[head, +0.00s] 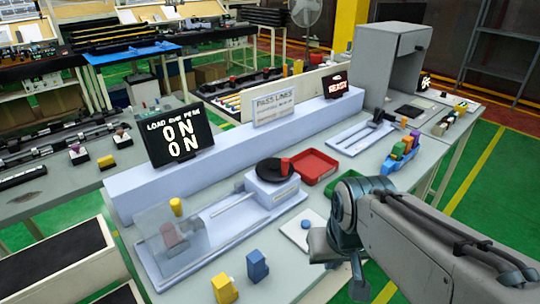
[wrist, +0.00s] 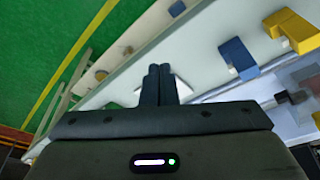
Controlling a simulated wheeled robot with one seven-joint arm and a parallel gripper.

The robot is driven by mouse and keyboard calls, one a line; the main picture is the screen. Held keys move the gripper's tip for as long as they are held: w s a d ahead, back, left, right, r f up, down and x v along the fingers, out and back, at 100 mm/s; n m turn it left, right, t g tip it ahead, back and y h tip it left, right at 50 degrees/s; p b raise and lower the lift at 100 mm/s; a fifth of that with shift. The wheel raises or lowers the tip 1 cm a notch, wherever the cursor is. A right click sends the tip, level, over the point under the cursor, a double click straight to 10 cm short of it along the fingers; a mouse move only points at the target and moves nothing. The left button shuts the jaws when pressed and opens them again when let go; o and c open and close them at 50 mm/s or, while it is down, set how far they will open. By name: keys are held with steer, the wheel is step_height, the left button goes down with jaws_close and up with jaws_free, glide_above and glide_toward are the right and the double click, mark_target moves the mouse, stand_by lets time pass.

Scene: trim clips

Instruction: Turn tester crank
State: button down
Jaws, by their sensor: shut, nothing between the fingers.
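The tester has a black crank disc (head: 275,171) with an upright red handle (head: 284,166), on a white block in the middle of the bench in the head view. My gripper (wrist: 159,70) is shut and empty in the wrist view, fingers side by side. In the head view my arm comes in from the right, and its end is in front of and right of the crank, apart from it. The fingertips are hard to make out there. The crank disc and handle do not show clearly in the wrist view.
A blue clip (head: 257,265) and a yellow clip (head: 224,288) stand at the bench front. A clear guard (head: 172,240) covers the tester's left end. A red tray (head: 303,166) lies right of the crank. A display (head: 178,134) reads ON twice.

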steer(key=c, duration=1.4)
jaws_free()
steer(key=shift+w+r, duration=0.25)
steer(key=shift+o, duration=0.7)
steer(key=w+a+r+n, duration=0.1)
steer(key=w+r+n, duration=0.5)
steer(key=w, duration=0.2)
steer(key=shift+w+a+g+h+p, duration=0.35)
steer(key=shift+g+h+p, duration=0.05)
steer(key=n+g+p, duration=0.2)
steer(key=n, duration=1.4)
glide_toward(285, 159)
steer(key=shift+y, duration=0.4)
steer(key=f, duration=0.7)
steer(key=f+b, duration=0.1)
steer(key=f, duration=0.3)
steer(key=shift+d+f, duration=0.15)
steer(key=shift+d, duration=0.25)
jaws_close()
